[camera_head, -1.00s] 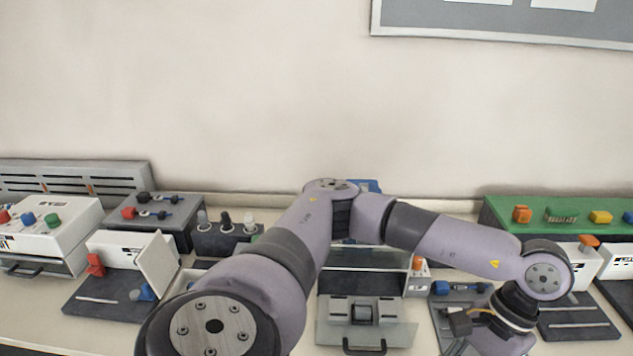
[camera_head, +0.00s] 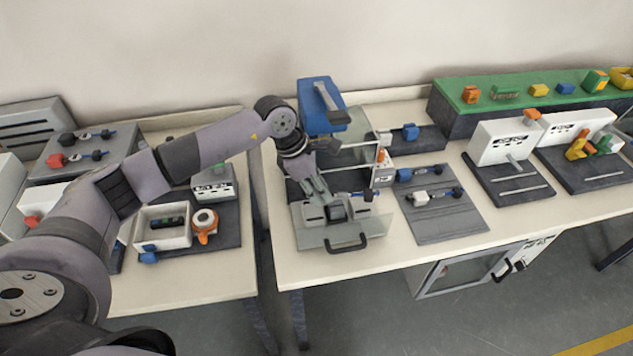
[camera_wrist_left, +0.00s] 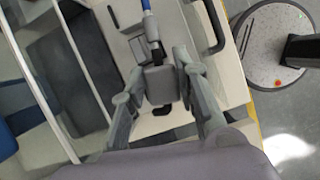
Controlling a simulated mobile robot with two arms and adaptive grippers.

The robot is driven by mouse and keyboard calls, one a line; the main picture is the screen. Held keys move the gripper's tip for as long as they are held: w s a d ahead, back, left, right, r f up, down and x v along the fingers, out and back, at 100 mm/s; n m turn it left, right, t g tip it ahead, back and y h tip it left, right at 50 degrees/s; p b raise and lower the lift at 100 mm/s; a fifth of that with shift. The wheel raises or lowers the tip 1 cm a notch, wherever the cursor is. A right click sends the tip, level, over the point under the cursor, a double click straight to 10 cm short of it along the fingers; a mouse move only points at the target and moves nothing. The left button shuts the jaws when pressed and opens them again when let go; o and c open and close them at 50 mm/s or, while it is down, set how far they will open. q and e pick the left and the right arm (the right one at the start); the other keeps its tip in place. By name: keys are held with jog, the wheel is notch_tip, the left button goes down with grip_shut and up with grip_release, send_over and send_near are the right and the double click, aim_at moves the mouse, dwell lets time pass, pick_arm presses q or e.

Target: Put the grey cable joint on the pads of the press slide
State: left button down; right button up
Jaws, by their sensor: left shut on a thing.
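My left gripper (camera_head: 325,195) reaches down over the press slide (camera_head: 345,234), a pale plate with a dark front handle that is pulled out in front of the press (camera_head: 322,108). In the left wrist view the gripper (camera_wrist_left: 162,88) is shut on the grey cable joint (camera_wrist_left: 161,80), a grey block with a blue cable end (camera_wrist_left: 150,24) on one side and a black end on the other. The joint is over the slide's pad area; I cannot tell if it touches the pads. My right gripper is not in view.
A grey mat (camera_head: 452,227) right of the slide holds a blue joint (camera_head: 405,175) and a white joint (camera_head: 421,197). Left, across a gap between tables, are a white tray (camera_head: 150,240) and an orange tape dispenser (camera_head: 204,226). A transparent screen stands behind the slide.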

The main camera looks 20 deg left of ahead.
pick_arm(q)
jog(key=shift+w+a+f+n+t, duration=0.3)
jog(key=shift+w+a+n, duration=0.1)
jog(key=shift+n, duration=0.2)
jog(key=shift+w+a+f+n, duration=0.15)
jog(key=shift+w+a+n, duration=0.1)
jog(key=shift+n, duration=0.15)
jog(key=shift+s+f+b, duration=0.1)
jog(key=shift+f+b, duration=0.45)
jog(key=shift+b, duration=0.25)
notch_tip(320, 180, down, 4)
jog(key=b, duration=0.3)
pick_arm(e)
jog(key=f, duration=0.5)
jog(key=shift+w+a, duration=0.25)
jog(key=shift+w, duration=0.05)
pick_arm(q)
jog(key=shift+f+b, duration=0.6)
jog(key=shift+b, duration=0.25)
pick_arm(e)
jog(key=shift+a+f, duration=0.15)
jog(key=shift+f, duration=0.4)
